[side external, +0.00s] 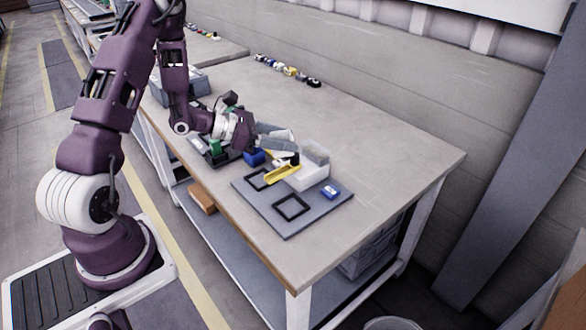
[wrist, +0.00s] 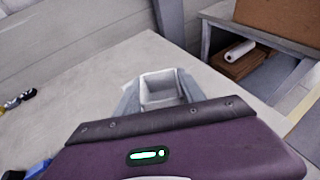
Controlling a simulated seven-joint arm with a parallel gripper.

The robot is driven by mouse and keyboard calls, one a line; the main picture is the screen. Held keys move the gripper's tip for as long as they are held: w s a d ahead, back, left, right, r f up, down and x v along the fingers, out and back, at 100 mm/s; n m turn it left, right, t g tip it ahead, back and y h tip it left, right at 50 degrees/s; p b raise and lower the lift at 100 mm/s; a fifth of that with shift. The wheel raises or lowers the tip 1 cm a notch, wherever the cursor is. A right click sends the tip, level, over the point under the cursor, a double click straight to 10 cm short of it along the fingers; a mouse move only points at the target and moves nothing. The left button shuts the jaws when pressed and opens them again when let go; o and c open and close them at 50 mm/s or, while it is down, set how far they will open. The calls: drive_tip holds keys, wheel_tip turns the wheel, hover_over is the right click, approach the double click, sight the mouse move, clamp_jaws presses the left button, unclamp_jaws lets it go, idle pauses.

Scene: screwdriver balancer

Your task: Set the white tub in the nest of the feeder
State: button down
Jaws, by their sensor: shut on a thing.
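The white tub (side external: 308,178) shows in the side view at the far edge of a grey plate (side external: 318,212). In the wrist view the tub (wrist: 160,88) shows as a pale square opening between my two grey fingers. My gripper (side external: 296,146) reaches in from the left and is shut on the tub. I cannot tell whether the tub touches the plate or hangs just above it. The plate carries two black square frames, one in front (side external: 291,207) and one further left (side external: 258,180). I cannot tell which part is the feeder's nest.
A yellow piece (side external: 283,174) lies beside the tub, with a small blue block (side external: 331,191) on the plate's right. A blue part (side external: 254,157) and a green part (side external: 215,147) are near my wrist. Several small coloured parts (side external: 288,70) line the back. The table's right side is clear.

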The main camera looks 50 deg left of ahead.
drive_tip(key=s+a+n+t+y, duration=0.1)
drive_tip(key=s+a+n+y, duration=0.1)
drive_tip(key=a+n+y, duration=0.45)
drive_tip(key=shift+w+a+f+m+h, duration=0.1)
drive_tip(key=shift+a+f+m+h, duration=0.2)
drive_tip(key=shift+f, duration=2)
drive_tip(key=shift+a+f+m+h, duration=0.25)
drive_tip(key=shift+f+m, duration=0.15)
drive_tip(key=shift+f, duration=1.95)
drive_tip(key=shift+w+a+f+m+h, duration=0.1)
drive_tip(key=shift+a+f+m+h, duration=0.2)
drive_tip(key=shift+f, duration=2)
drive_tip(key=c, duration=0.6)
unclamp_jaws()
